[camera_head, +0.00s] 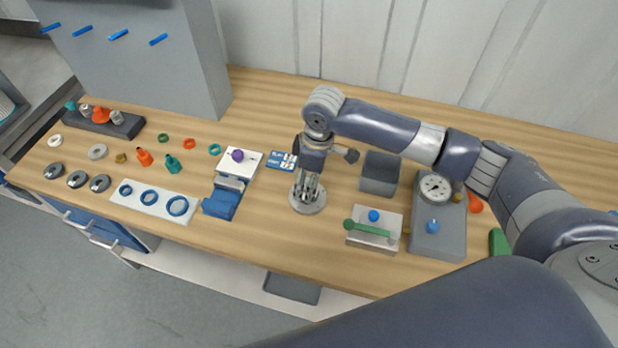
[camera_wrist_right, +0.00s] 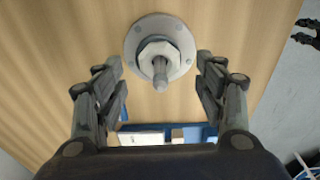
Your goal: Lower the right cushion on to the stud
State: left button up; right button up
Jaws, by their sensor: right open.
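My right gripper (camera_head: 309,194) hangs over a round grey flange (camera_head: 318,205) on the bench. In the right wrist view its two fingers (camera_wrist_right: 159,88) are apart, with nothing held between them. The stud (camera_wrist_right: 160,72) stands between and beyond them, rising from a hexagonal grey piece (camera_wrist_right: 150,50) on the bolted flange (camera_wrist_right: 131,42). I cannot tell whether that hexagonal piece is a nut or a cushion. Dark grey rings (camera_head: 77,179) lie at the bench's left front; I cannot tell whether one is the right cushion.
Left of the flange are a blue vise-like block (camera_head: 222,203) and a white board (camera_head: 152,201) with blue rings. To the right stand a grey bin (camera_head: 380,173), a metal block with a green rod (camera_head: 366,236) and a gauge box (camera_head: 452,234). The bench front is partly clear.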

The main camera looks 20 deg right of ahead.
jog(key=shift+r, duration=0.1)
notch_tip(320, 180, up, 12)
jog(key=d, duration=0.1)
jog(key=shift+s+d, duration=0.15)
jog(key=shift+s, duration=0.2)
jog(key=shift+f, duration=0.2)
dwell(0.4)
